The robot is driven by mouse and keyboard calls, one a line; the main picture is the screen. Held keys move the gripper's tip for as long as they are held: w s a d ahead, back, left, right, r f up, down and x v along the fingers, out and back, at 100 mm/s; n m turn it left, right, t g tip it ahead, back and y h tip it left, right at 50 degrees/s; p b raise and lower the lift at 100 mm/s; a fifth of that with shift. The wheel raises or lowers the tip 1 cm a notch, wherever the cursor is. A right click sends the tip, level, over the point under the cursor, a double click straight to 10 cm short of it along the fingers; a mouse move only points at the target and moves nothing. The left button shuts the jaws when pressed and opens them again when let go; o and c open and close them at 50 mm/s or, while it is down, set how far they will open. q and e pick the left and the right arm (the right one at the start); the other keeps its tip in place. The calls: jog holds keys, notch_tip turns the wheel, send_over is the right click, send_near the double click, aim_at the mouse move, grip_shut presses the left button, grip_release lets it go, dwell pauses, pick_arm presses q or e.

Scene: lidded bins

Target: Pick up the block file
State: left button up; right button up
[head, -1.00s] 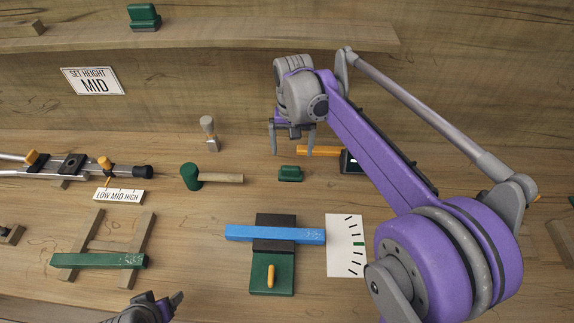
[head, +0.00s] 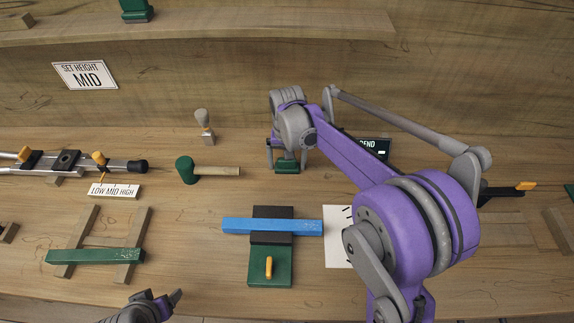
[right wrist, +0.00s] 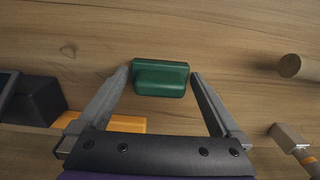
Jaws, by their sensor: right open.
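The block file seems to be the small green block (head: 287,168) on the table, with a raised upper part. My right gripper (head: 287,160) is over it from above, open, with one finger at each side. In the right wrist view the green block (right wrist: 160,78) lies between the fingertips of the right gripper (right wrist: 156,80), with a small gap on each side; nothing is gripped. My left gripper (head: 172,298) shows only partly at the bottom edge of the head view, and its jaw opening is unclear.
A green-headed mallet (head: 187,170) lies to the left. A blue bar (head: 272,226) rests across a green and black fixture. A similar green block (head: 136,10) stands on the back shelf. A dark box with an orange part (right wrist: 125,123) is close in the right wrist view.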

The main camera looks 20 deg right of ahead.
jog(key=c, duration=1.2)
jog(key=shift+o, duration=0.2)
jog(key=shift+r, duration=0.2)
notch_tip(320, 180, up, 10)
jog(key=shift+f+p, duration=0.1)
jog(key=shift+p, duration=0.45)
jog(key=o, duration=0.8)
jog(key=shift+c, duration=0.2)
jog(key=c, duration=0.5)
